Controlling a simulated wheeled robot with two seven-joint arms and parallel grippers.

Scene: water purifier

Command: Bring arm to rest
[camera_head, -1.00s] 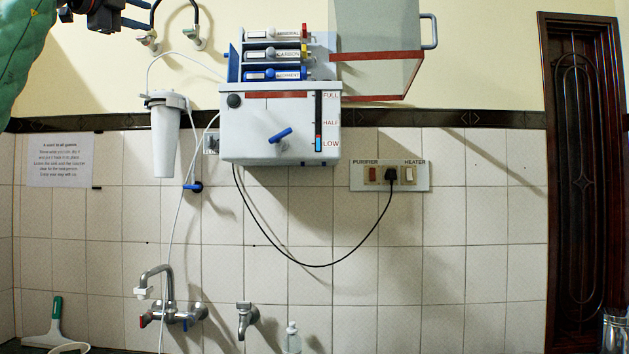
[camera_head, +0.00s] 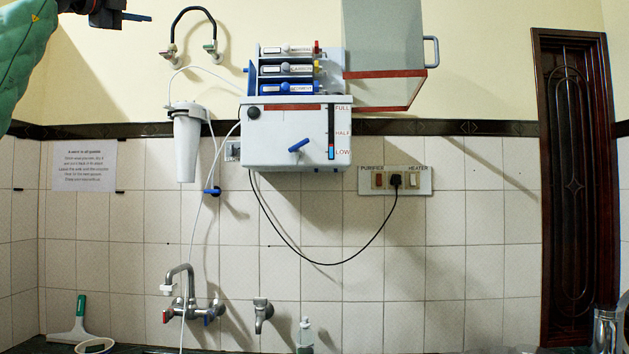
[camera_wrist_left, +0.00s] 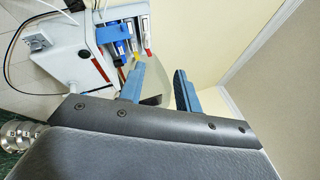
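My left arm, in a green sleeve, comes in at the upper left of the head view. Its dark gripper (camera_head: 120,16) is near the top edge, left of the black hose on the wall and apart from it. In the left wrist view the two blue fingers (camera_wrist_left: 160,74) stand apart with nothing between them, so the gripper is open and empty. The white water purifier (camera_head: 298,132) hangs on the wall, its grey cover (camera_head: 383,40) swung open to the right. Labelled filter cartridges (camera_head: 288,70) sit in its top. My right gripper is not in view.
A white filter housing (camera_head: 187,145) hangs left of the purifier. A switch panel (camera_head: 395,180) with a plugged-in black cord is at lower right. Taps (camera_head: 190,300), a soap bottle (camera_head: 305,335) and a squeegee (camera_head: 75,325) are below. A dark door (camera_head: 575,185) stands right.

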